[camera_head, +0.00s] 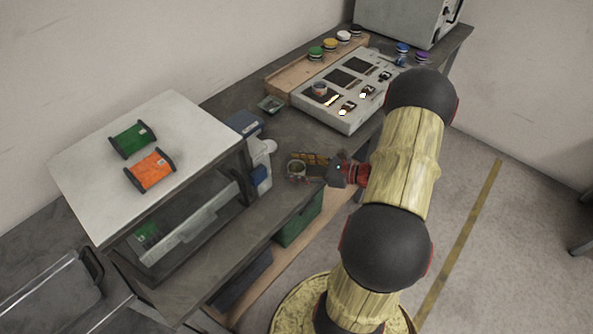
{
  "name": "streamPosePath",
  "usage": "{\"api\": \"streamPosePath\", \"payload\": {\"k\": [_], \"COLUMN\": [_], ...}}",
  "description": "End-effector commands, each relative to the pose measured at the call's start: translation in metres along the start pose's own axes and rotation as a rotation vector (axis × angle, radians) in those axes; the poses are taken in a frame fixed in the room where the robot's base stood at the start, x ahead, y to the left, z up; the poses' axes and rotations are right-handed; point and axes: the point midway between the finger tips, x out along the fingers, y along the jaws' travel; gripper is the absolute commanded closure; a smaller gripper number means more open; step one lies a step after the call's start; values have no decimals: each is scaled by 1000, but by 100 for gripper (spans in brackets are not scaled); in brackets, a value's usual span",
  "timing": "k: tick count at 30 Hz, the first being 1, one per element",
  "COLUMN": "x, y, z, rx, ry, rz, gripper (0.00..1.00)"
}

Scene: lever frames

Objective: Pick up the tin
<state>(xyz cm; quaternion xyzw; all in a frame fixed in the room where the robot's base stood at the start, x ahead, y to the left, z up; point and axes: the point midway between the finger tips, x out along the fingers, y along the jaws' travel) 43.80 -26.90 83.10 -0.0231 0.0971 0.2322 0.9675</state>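A small round tin (297,168) with an open-looking top stands on the dark workbench, near its front edge. My gripper (304,167) reaches in from the right at bench height. Its fingers are at the tin, one along the tin's far side and the other near its front side. The picture is too small to tell whether the fingers touch the tin or stand slightly apart from it. The near finger and the contact points are hard to make out.
A blue and white device (255,152) stands close left of the tin. A shelf box (205,130) with green and orange spools is further left.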

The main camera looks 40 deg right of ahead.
Motion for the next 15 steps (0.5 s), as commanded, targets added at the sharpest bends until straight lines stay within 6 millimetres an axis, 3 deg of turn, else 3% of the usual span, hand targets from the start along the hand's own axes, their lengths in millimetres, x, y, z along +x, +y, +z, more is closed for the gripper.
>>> {"api": "streamPosePath", "payload": {"k": [15], "x": [0], "y": [0], "z": [0], "rx": [0], "ry": [0], "rz": [0], "gripper": [78]}}
